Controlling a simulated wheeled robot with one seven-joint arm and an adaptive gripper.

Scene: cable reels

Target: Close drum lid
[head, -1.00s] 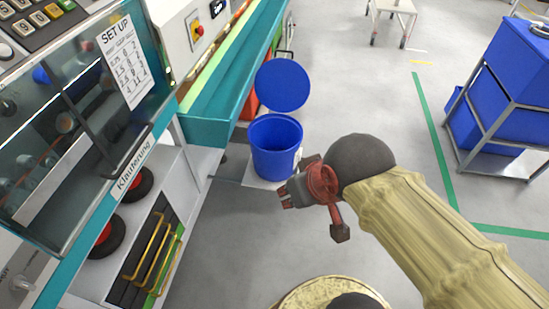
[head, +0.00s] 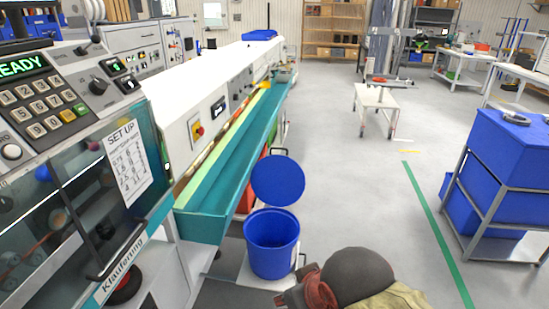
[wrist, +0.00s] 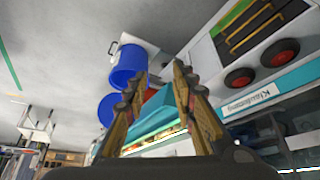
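The blue drum (head: 272,247) stands upright on a pale base beside the machine bench, and it also shows tilted in the wrist view (wrist: 127,66). Its round blue lid (head: 278,181) stands raised on edge at the drum's far side, so the drum is open. Part of the lid shows in the wrist view (wrist: 106,108), partly hidden by a finger. My gripper (head: 284,299) is at the bottom edge of the head view, nearer to me than the drum and slightly right. In the wrist view my gripper (wrist: 160,72) has its fingers spread, with nothing held between them.
The teal trough (head: 225,160) of the machine bench runs along the left of the drum. A metal rack with blue bins (head: 500,160) stands at the right. Grey floor between them is clear. A small white table (head: 376,103) stands farther back.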

